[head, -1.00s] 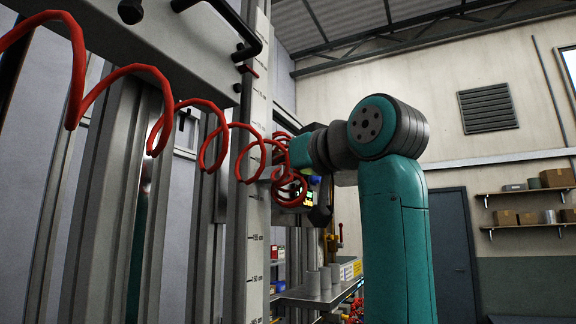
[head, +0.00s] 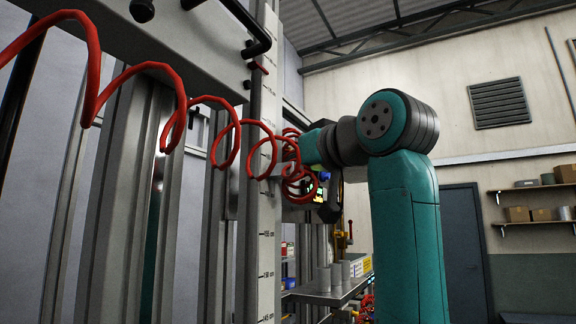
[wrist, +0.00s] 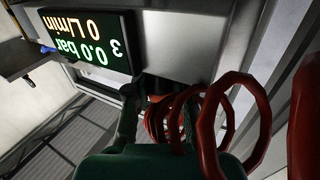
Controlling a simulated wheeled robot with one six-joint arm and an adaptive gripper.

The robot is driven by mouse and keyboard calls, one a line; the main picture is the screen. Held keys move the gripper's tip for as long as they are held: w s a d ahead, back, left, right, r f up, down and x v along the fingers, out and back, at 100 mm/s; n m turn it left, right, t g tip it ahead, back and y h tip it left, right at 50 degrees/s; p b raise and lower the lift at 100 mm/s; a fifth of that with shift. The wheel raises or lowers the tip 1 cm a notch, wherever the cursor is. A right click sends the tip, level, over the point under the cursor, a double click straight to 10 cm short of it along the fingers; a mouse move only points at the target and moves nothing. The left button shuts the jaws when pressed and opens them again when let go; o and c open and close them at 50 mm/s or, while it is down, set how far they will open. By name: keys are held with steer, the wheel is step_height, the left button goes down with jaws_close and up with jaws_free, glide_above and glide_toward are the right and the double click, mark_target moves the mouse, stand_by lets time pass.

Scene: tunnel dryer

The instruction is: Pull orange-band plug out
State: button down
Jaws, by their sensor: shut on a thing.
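In the wrist view my gripper (wrist: 155,115) has its dark fingers closed around a red part at the end of the coiled red hose (wrist: 211,128). This looks like the plug end. I cannot see an orange band, and the fingers and coils hide most of the plug. In the head view my gripper (head: 331,208) is a dark shape beyond the last coils, partly hidden by them. The red hose (head: 236,145) runs in wide loops from the upper left to my wrist.
A display (wrist: 88,42) beside the gripper shows 0 L/min and 0.0 bar, upside down. A grey post with a scale (head: 266,230) stands left of my arm. A metal shelf (head: 335,292) with grey cylinders is below. Wall shelves (head: 540,222) are far right.

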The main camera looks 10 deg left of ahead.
mark_target(289, 149)
steer(key=shift+r, duration=0.8)
stand_by(0.9)
steer(key=shift+r, duration=0.75)
steer(key=shift+r, duration=0.15)
steer(key=shift+r, duration=2.05)
steer(key=shift+w, duration=0.1)
